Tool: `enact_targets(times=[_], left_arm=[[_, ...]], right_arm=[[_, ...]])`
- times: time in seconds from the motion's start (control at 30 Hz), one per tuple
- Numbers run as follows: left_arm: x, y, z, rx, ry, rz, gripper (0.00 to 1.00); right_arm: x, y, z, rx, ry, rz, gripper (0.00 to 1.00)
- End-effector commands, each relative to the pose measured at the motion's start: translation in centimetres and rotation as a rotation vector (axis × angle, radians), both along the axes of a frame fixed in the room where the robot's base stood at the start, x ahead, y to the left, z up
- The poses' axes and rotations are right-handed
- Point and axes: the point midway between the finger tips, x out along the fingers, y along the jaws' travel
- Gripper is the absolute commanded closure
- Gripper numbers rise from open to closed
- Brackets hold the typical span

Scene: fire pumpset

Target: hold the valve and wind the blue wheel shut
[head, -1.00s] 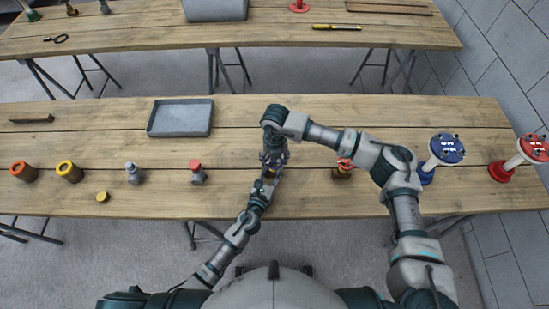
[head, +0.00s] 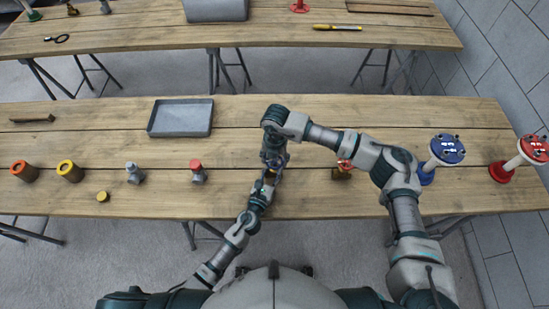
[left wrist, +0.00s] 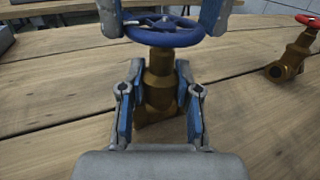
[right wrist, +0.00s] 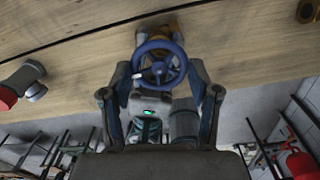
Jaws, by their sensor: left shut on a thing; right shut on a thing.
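The brass valve (left wrist: 158,85) stands upright on the near table, with a blue wheel (left wrist: 165,33) on top. My left gripper (left wrist: 160,75) is shut on the brass body from the near side, a finger on each side. My right gripper (right wrist: 160,72) comes down from above, its fingers on opposite sides of the blue wheel's rim, shut on it. In the right wrist view the blue wheel (right wrist: 159,64) lies between those fingers, and the left gripper shows behind it. In the head view the grippers and arms hide most of the valve.
A brass valve with a red wheel (left wrist: 297,48) stands to the right, partly under my right arm. A grey tray (head: 180,118) lies behind to the left. Small fittings (head: 134,173) line the left; blue (head: 446,150) and red (head: 533,150) flanged pieces stand right.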

Motion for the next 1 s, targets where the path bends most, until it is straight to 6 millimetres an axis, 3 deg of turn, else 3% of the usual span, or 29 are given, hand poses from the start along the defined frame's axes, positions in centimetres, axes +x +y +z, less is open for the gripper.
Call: enact_targets(times=[0.07,0.1,0.17,0.67,1.0], left_arm=[[0.1,0.7,-0.7,0.006,0.012,0.015,1.0],[0.1,0.7,-0.7,0.006,0.012,0.015,1.0],[0.1,0.7,-0.7,0.006,0.012,0.015,1.0],[0.0,0.3,-0.6,0.006,0.01,0.006,1.0],[-0.1,0.1,-0.6,0.005,0.01,0.003,1.0]], right_arm=[[0.4,-0.9,-0.2,-0.02,-0.004,-0.015,0.74],[0.4,-0.9,-0.2,-0.02,-0.004,-0.014,0.29],[0.4,-0.9,-0.2,-0.02,-0.003,-0.013,0.14],[0.3,-0.4,0.6,-0.009,-0.003,-0.005,0.14],[0.3,-0.5,7.6,-0.009,-0.005,-0.006,0.14]])
